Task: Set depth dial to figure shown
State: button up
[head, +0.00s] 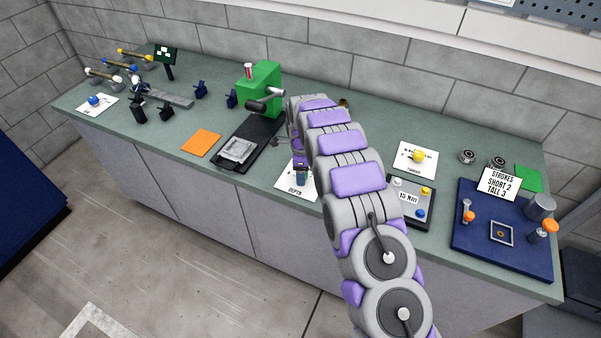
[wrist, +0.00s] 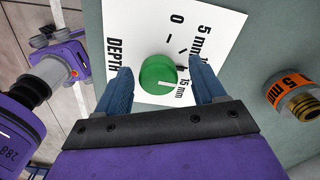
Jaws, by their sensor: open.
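The depth dial is a round green knob (wrist: 157,74) on a white card marked DEPTH (wrist: 217,30). A pale line on the knob lies toward the "15 mm" label, but its exact setting is hard to tell. My gripper (wrist: 160,68) is open, with its blue fingers on either side of the knob; contact cannot be told. In the head view, the DEPTH card (head: 290,188) is partly covered by my gripper (head: 301,178), and the knob is hidden. A grey panel (head: 396,214) to the right bears a plate (head: 408,197) reading "15 mm".
An orange-banded brass cylinder (wrist: 290,90) stands right of the card in the wrist view. A green press (head: 261,88), orange square (head: 201,143) and black base plate are left of my arm. A blue tray (head: 500,262) is at right. Bench space between is partly clear.

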notch_tip(320, 180, up, 16)
jog(key=p, duration=0.1)
jog(key=shift+a+p, duration=0.2)
jog(key=shift+p, duration=0.1)
dwell(0.3)
jog(key=s+d+r+n+b, duration=0.1)
jog(key=s+d+r+n, duration=0.3)
jog(key=s+d+r, duration=0.45)
jog(key=s+d+r+n, duration=0.3)
jog(key=s+d+n, duration=0.15)
jog(key=s, duration=0.65)
jog(key=s+d+f+n, duration=0.1)
jog(key=s+d+n, duration=0.1)
jog(key=s, duration=0.8)
jog(key=s+d+f+n+g+b, duration=0.1)
jog(key=s+n, duration=0.3)
jog(key=s, duration=0.6)
jog(key=s+d+f+n, duration=0.2)
jog(key=s+d+n, duration=0.1)
jog(key=s, duration=0.7)
jog(key=shift+s+d+g+b, duration=0.25)
jog(key=shift+d+g+b, duration=0.15)
jog(key=shift+d, duration=0.05)
